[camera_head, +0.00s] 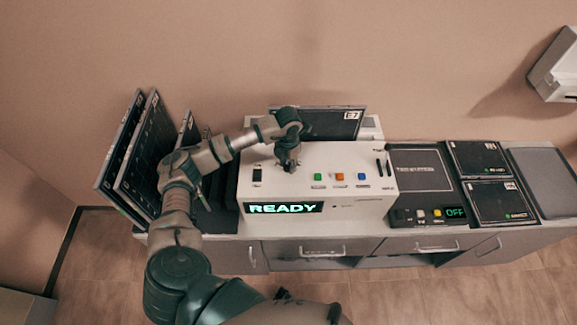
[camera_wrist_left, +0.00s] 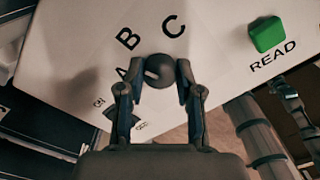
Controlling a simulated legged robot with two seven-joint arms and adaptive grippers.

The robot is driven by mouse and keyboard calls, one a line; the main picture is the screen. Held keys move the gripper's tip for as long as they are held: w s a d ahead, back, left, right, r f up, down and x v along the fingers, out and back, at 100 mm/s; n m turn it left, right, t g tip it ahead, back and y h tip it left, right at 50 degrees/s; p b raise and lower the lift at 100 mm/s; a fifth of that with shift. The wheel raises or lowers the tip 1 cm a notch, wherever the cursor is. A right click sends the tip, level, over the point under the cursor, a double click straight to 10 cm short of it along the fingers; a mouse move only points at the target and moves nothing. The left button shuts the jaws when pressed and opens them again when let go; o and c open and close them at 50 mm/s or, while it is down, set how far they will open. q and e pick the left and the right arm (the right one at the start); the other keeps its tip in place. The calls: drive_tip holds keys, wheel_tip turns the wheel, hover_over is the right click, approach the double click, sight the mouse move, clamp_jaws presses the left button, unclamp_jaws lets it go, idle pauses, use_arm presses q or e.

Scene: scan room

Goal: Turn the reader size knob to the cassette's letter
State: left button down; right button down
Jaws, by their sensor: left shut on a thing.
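My left gripper (camera_head: 288,165) reaches down onto the left half of the white reader (camera_head: 345,165). In the left wrist view its two fingers (camera_wrist_left: 160,92) are closed around the sides of a dark round knob (camera_wrist_left: 167,67). A white mark on the knob sits on its left side, toward the printed letter A; B and C are printed above. A dark cassette (camera_head: 335,122) stands upright behind the reader's top; its small white label cannot be read surely. The reader's display (camera_head: 283,207) shows READY in green. My right gripper cannot be made out.
Green (camera_head: 318,177), orange (camera_head: 340,176) and blue (camera_head: 361,177) buttons lie right of the knob. Dark panels (camera_head: 140,160) stand in a rack at left. Flat labelled cassettes (camera_head: 478,160) and a box showing OFF (camera_head: 425,165) are at right.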

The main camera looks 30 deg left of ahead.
sight(288, 164)
use_arm(q)
drive_tip(key=shift+m+b, duration=0.75)
drive_tip(key=shift+m, duration=0.85)
drive_tip(key=c, duration=0.8)
unclamp_jaws()
drive_tip(key=shift+a, duration=0.1)
drive_tip(key=shift+o, duration=0.2)
wheel_tip(288, 164, up, 12)
drive_tip(key=shift+w+f, duration=0.1)
drive_tip(key=shift+f, duration=0.05)
